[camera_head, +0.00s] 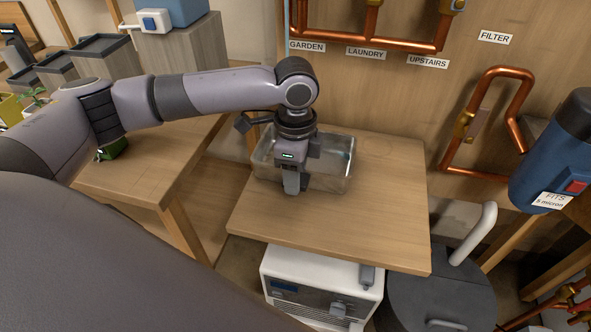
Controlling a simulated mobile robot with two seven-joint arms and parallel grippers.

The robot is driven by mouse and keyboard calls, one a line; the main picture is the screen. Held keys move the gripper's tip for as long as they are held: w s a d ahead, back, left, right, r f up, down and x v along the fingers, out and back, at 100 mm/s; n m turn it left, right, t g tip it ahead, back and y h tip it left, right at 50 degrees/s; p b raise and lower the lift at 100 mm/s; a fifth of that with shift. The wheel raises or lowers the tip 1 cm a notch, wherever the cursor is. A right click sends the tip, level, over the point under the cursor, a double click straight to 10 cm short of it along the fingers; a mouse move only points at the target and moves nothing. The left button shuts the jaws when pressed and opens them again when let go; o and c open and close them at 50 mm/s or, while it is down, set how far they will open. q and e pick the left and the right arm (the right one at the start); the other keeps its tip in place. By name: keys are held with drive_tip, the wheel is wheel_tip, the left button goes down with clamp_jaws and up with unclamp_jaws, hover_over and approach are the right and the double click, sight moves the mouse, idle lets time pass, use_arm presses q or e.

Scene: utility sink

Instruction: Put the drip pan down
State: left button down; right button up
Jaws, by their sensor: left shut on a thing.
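The gripper and wrist hide part of the pan's middle. My right gripper is not in view.
A wooden bench (150,165) stands left, with a gap before the table. Copper pipes (370,38) run along the back wall. A blue filter housing (552,165) hangs at the right. A white machine (318,285) and a dark lidded drum (440,298) stand below. The table's right half is clear.

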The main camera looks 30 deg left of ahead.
use_arm(q)
drive_tip(key=c, duration=0.5)
unclamp_jaws()
drive_tip(key=shift+c, duration=0.2)
wheel_tip(320, 180, up, 12)
drive_tip(key=shift+r+p, duration=0.15)
drive_tip(key=shift+p, duration=0.3)
